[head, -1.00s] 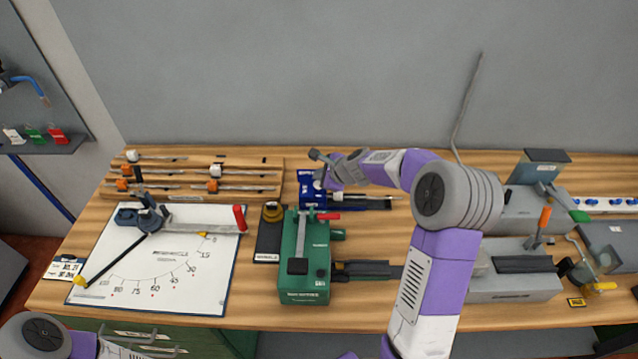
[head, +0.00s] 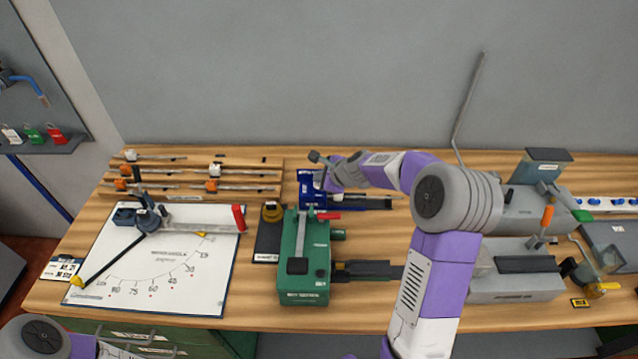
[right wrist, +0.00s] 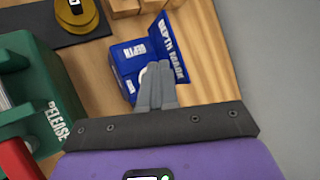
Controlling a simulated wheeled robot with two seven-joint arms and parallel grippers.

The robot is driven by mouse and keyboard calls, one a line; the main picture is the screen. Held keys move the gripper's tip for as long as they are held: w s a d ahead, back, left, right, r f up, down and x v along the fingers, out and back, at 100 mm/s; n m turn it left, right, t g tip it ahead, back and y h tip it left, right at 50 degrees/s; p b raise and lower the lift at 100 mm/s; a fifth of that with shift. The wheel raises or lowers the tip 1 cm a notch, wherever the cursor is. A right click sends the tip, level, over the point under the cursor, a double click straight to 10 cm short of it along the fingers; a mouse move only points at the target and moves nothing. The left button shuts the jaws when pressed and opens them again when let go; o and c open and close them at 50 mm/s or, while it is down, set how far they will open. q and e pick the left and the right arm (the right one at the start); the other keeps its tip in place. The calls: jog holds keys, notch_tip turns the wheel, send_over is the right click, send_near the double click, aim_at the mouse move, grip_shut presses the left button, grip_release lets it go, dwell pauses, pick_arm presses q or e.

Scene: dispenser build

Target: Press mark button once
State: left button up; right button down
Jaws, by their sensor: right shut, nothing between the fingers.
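The blue depth mark device (head: 310,190) stands on the bench behind the green unit. It also shows in the right wrist view (right wrist: 130,60), with "DEPTH MARK" on its upright plate. A pale round part (right wrist: 143,74), possibly the mark button, shows at the fingertips, mostly hidden behind them. My right gripper (right wrist: 154,68) is shut and empty, its tips over the blue device. I cannot tell whether they touch the pale part. In the head view, my right gripper (head: 323,184) is small against the blue device. My left gripper is out of view; only part of that arm shows.
The green unit (head: 313,255) with a red lever (head: 328,216) stands close in front. A black base with a yellow disc (head: 272,211) is left of it. A white angle board (head: 150,260) lies further left. Grey machines (head: 515,285) stand at the right.

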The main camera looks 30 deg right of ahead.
jog(key=shift+f+b, duration=0.45)
jog(key=shift+f, duration=0.1)
dwell(0.5)
jog(key=shift+r+p, duration=1.05)
jog(key=shift+r, duration=0.1)
notch_tip(320, 180, up, 5)
jog(key=p, duration=0.5)
jog(key=shift+r, duration=0.1)
